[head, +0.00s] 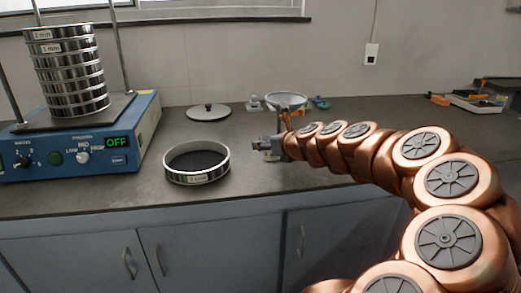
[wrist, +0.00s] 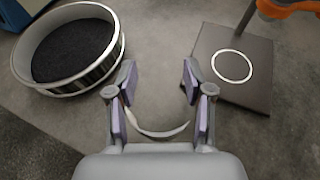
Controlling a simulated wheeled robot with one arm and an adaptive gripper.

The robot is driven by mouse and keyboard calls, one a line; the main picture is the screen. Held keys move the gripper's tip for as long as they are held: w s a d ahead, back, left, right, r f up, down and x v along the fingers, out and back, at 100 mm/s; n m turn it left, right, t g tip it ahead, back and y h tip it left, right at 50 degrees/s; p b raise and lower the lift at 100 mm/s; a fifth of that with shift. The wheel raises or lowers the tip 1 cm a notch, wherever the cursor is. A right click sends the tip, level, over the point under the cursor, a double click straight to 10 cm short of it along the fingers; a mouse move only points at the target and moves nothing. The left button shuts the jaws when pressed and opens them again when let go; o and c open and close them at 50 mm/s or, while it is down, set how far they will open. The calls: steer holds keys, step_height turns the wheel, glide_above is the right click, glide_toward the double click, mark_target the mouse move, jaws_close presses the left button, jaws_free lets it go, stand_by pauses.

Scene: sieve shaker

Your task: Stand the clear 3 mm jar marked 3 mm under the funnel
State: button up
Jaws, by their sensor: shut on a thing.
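My gripper (wrist: 158,82) is shut on a clear jar (wrist: 160,134), which shows in the wrist view mostly as a pale curved edge between the pads. Its mark cannot be read there. In the wrist view the stand's dark square base plate (wrist: 205,85), with a white ring on it, lies ahead and to the right of my gripper; the ring is empty. The funnel (head: 287,100) sits on the stand in the head view, behind my arm. In the head view my gripper (head: 265,147) is just in front of the stand, and the jar cannot be made out.
A round sieve (head: 197,177) with dark grains stands left of my gripper, also in the wrist view (wrist: 112,58). A lid (head: 208,111) lies behind it. The blue shaker (head: 130,140) with stacked sieves is at left. A tool tray (head: 475,103) is at far right.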

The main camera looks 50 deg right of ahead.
steer(key=w+d, duration=0.2)
steer(key=w, duration=0.2)
steer(key=w+d+f+b, duration=0.1)
steer(key=w+d, duration=0.1)
steer(key=w, duration=0.3)
steer(key=w+d, duration=0.2)
steer(key=w, duration=0.3)
steer(key=shift+w+f+b, duration=0.2)
steer(key=shift+f+b, duration=0.7)
steer(key=shift+f, duration=1.05)
steer(key=shift+f, duration=0.1)
steer(key=o, duration=1.1)
steer(key=shift+f, duration=0.1)
steer(key=shift+o, duration=0.2)
